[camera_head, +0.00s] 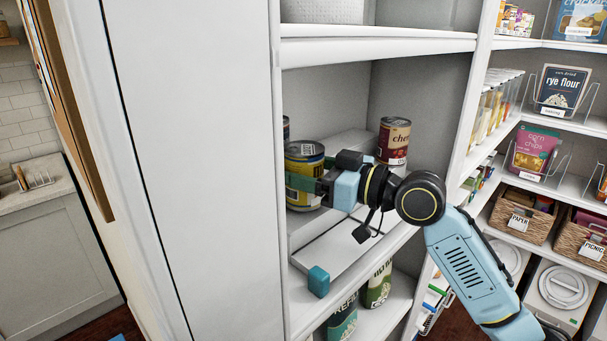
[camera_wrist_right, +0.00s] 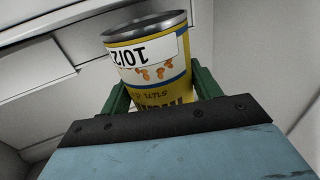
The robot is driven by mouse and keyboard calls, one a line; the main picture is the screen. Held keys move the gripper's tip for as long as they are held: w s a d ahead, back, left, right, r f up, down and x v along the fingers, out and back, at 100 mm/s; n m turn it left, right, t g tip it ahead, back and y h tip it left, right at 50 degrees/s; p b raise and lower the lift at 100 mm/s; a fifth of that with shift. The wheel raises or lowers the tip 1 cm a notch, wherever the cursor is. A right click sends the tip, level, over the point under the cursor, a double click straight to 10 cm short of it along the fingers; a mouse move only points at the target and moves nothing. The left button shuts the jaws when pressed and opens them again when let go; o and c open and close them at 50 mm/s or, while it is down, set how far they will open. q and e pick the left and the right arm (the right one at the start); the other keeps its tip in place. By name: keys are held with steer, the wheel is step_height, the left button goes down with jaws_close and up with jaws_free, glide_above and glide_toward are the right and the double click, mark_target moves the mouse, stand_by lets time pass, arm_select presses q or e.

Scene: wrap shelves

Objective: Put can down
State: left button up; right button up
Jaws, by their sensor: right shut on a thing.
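A yellow can (camera_head: 304,157) with a dark blue band is on the left side of the middle shelf in the head view. My right gripper (camera_head: 303,184) reaches in from the right and is shut on it. In the right wrist view the can (camera_wrist_right: 152,62) stands between the green fingers of the gripper (camera_wrist_right: 155,92), with its metal rim showing. I cannot tell whether the can's base touches the shelf. My left gripper is not in view.
A red and cream can (camera_head: 393,141) stands at the back right of the shelf (camera_head: 338,246), and another can (camera_head: 286,128) is partly hidden behind the yellow one. A blue block (camera_head: 318,281) sits at the shelf's front edge.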

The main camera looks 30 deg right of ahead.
steer(key=shift+w+f, duration=0.15)
steer(key=shift+f, duration=0.4)
steer(key=shift+f, duration=0.1)
steer(key=o, duration=0.7)
steer(key=shift+f, duration=0.15)
steer(key=o, duration=0.5)
steer(key=shift+r, duration=0.25)
steer(key=shift+b+v, duration=1.85)
steer(key=shift+v, duration=4.15)
